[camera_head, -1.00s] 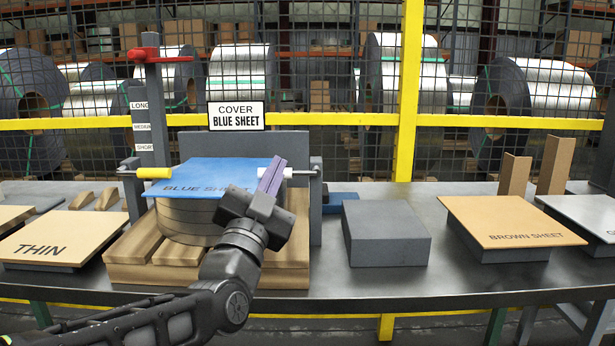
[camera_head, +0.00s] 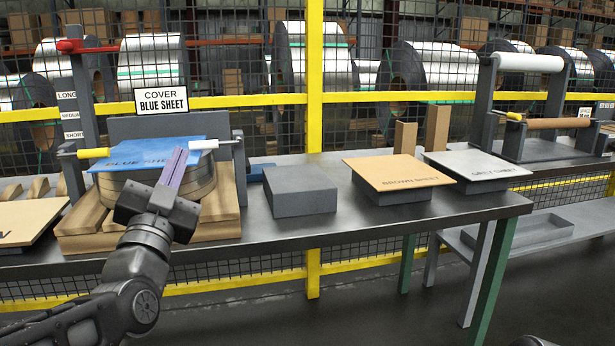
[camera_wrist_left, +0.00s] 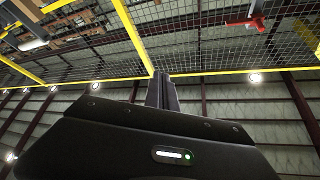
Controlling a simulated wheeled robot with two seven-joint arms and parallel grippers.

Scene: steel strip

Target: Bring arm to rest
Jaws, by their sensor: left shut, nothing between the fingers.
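My left gripper (camera_head: 173,166) is in front of the steel coil, its fingers pointing up. The fingers are together and hold nothing; they also show in the left wrist view (camera_wrist_left: 161,92), pointing toward the fence and roof. A blue sheet (camera_head: 140,152) lies on the coil (camera_head: 203,186), which stands on a wooden pallet (camera_head: 222,215). My gripper hides part of the sheet and coil. I cannot tell whether the gripper touches them. My right gripper is not in view.
A grey block (camera_head: 300,192), a brown sheet (camera_head: 400,176) and a grey sheet (camera_head: 475,165) lie to the right on the steel table (camera_head: 330,232). A sign (camera_head: 161,100) stands behind the coil. A mesh fence closes the back. Floor in front is clear.

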